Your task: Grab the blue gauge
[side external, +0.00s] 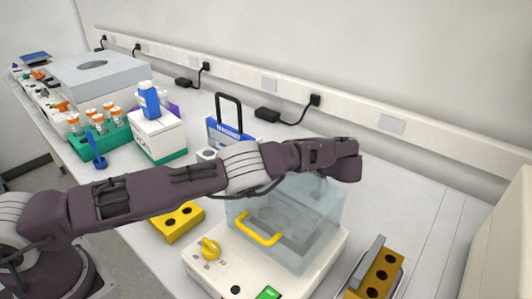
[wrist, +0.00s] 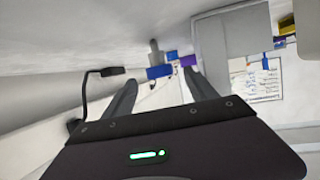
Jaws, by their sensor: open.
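A blue block-like device with pale lettering (side external: 222,132) and a tall black loop handle stands on the bench behind my arm; it looks like the blue gauge, though I cannot be sure. My arm partly covers its lower part. In the wrist view a small blue thing (wrist: 159,72) lies far off between my fingers; I cannot tell whether it is the same one. My gripper (wrist: 163,92) is open, its two dark fingers apart with nothing held between them. In the side view the fingers are hidden at the arm's far end, right of the blue device and above the bench.
A white machine with a clear lid (side external: 320,225) and yellow handle stands below my arm. A yellow block (side external: 178,222) is left of it; a rack with brown-topped holes (side external: 383,272) is right. A white box (side external: 158,135), blue bottle (side external: 149,98) and green tube rack (side external: 116,138) stand left.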

